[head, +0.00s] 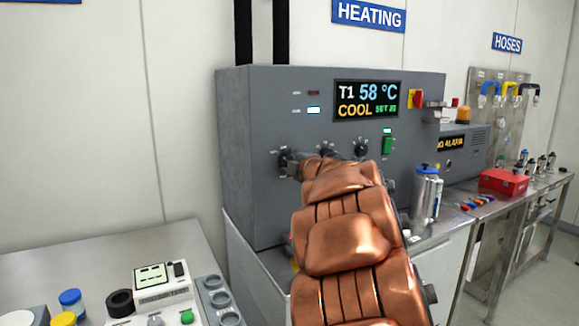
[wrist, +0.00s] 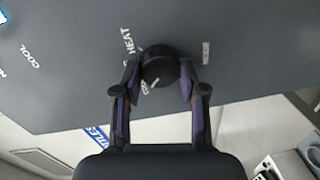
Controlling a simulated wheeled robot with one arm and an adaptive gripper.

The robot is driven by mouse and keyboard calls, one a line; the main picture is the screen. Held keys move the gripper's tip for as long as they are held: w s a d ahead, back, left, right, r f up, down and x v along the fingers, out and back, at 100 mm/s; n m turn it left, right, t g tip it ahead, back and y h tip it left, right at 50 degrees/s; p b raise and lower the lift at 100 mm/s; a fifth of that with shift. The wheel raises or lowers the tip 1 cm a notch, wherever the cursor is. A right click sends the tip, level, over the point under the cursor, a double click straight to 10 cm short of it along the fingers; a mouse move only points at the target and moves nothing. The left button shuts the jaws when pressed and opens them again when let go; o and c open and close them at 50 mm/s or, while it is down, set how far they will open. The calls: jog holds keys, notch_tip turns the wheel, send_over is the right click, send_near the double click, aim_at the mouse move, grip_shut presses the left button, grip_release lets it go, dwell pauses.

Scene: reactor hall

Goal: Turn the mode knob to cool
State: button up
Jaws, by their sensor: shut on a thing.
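The mode knob (wrist: 158,68) is a round black knob on the grey heating cabinet (head: 240,130). In the wrist view my gripper (wrist: 158,78) has one finger on each side of it, shut on it. A pale mark on the knob points down and left in that view, towards small, partly hidden lettering. In the head view my gripper (head: 292,161) is at the leftmost knob of the row, mostly hiding it. The cabinet's display (head: 366,100) reads T1 58 °C and COOL, with a small green set line. The lower lamp (head: 313,110) is lit white; the upper one looks dark.
Another black knob (head: 361,148) and a green switch (head: 388,142) sit to the right of my gripper. A red and yellow switch (head: 415,99) is at the upper right. A silver canister (head: 427,194) stands before the cabinet, near my arm.

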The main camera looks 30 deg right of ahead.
jog(key=shift+r, duration=0.1)
dwell(0.3)
jog(key=o, duration=1.1)
jog(key=shift+o, duration=0.2)
jog(key=shift+s, duration=0.1)
jog(key=s+a, duration=0.1)
jog(key=s, duration=1)
jog(key=shift+s+a+r, duration=0.15)
jog(key=shift+s+r, duration=0.2)
jog(key=shift+r, duration=0.05)
